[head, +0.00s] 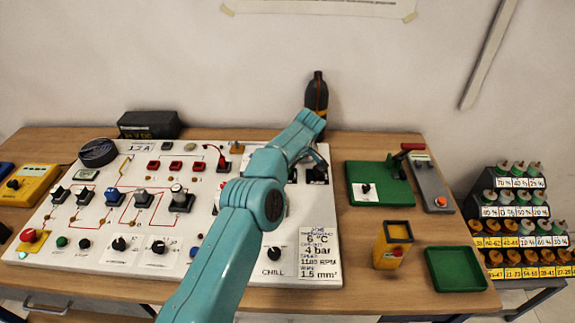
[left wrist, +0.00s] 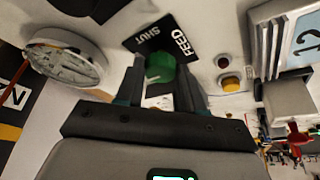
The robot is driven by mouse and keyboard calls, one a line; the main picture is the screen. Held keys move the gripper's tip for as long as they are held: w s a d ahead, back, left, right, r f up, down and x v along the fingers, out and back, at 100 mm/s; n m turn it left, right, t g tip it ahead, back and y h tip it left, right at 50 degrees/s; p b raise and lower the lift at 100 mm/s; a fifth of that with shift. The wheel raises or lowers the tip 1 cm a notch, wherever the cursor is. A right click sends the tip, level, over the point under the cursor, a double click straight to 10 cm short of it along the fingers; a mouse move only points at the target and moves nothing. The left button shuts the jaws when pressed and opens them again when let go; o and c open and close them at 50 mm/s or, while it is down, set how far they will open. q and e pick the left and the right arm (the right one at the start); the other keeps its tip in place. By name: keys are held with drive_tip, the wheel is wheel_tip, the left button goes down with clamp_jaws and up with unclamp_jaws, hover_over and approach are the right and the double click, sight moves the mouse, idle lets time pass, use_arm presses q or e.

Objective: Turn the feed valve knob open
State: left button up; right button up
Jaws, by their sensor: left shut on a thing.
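The feed valve knob (left wrist: 160,68) is green and shows in the left wrist view below a black label (left wrist: 163,36) reading FEED and SHUT. My left gripper (left wrist: 163,78) has a finger on each side of the knob and is shut on it. In the head view my left gripper (head: 316,166) is at the back right of the white panel (head: 110,255). The knob is hidden there by my teal arm. The fingers cover part of the knob, so its exact angle is hard to tell. My right gripper is not in view.
A round dial gauge (left wrist: 68,62) is close to the left finger in the wrist view. A yellow button (left wrist: 230,84) is on the other side. A dark bottle (head: 317,92) stands behind the gripper. A green board (head: 385,190) lies right of the panel.

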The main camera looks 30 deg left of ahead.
use_arm(q)
drive_tip(key=o, duration=1)
drive_tip(key=shift+a, duration=0.1)
drive_tip(key=shift+o, duration=0.2)
drive_tip(key=p+v, duration=0.1)
drive_tip(key=v, duration=1.5)
drive_tip(key=shift+r, duration=0.2)
